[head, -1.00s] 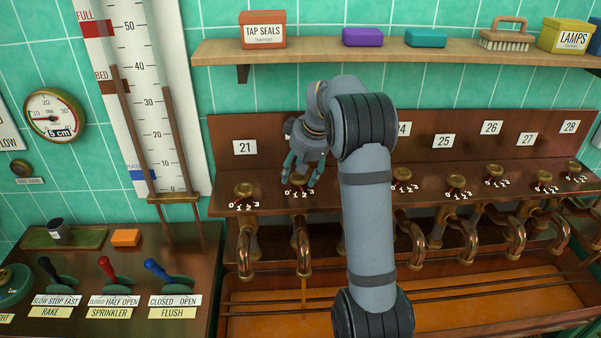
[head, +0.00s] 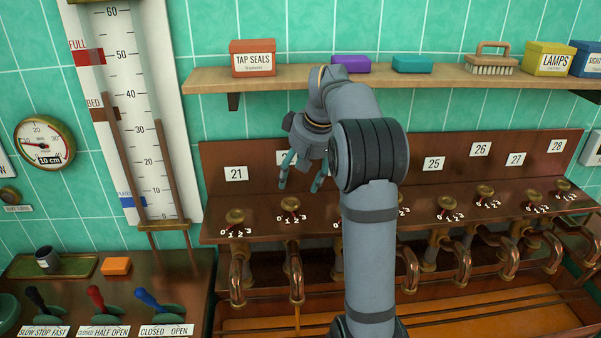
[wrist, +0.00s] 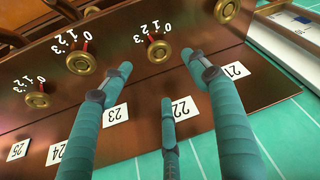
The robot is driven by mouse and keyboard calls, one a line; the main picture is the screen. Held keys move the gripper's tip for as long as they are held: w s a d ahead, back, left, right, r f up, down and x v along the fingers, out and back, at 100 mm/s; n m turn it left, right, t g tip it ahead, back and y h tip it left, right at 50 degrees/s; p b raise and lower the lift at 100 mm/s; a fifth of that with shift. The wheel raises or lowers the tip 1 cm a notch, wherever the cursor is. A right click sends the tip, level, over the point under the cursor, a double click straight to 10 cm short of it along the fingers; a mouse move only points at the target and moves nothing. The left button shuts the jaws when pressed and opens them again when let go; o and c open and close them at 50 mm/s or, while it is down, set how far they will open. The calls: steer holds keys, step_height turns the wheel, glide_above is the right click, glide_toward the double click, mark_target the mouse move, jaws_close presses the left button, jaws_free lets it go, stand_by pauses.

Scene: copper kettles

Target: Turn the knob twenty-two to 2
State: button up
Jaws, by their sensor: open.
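Knob twenty-two (head: 291,204) is a round brass knob with a red pointer and marks 0 to 3, on the copper ledge. A thin stream (head: 297,311) runs from the tap below.
Knob twenty-one (head: 235,216) stands to the left; knob twenty-three (wrist: 80,62) is hidden behind my arm in the head view. A shelf (head: 290,80) with boxes and a brush hangs above. A tall level scale (head: 140,120) and a dial gauge (head: 45,143) are left.

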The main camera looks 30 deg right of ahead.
mark_target(291, 201)
steer(key=shift+s+r, duration=0.25)
steer(key=shift+r, duration=0.4)
steer(key=shift+f, duration=0.1)
steer(key=x, duration=1.2)
steer(key=shift+s, duration=0.1)
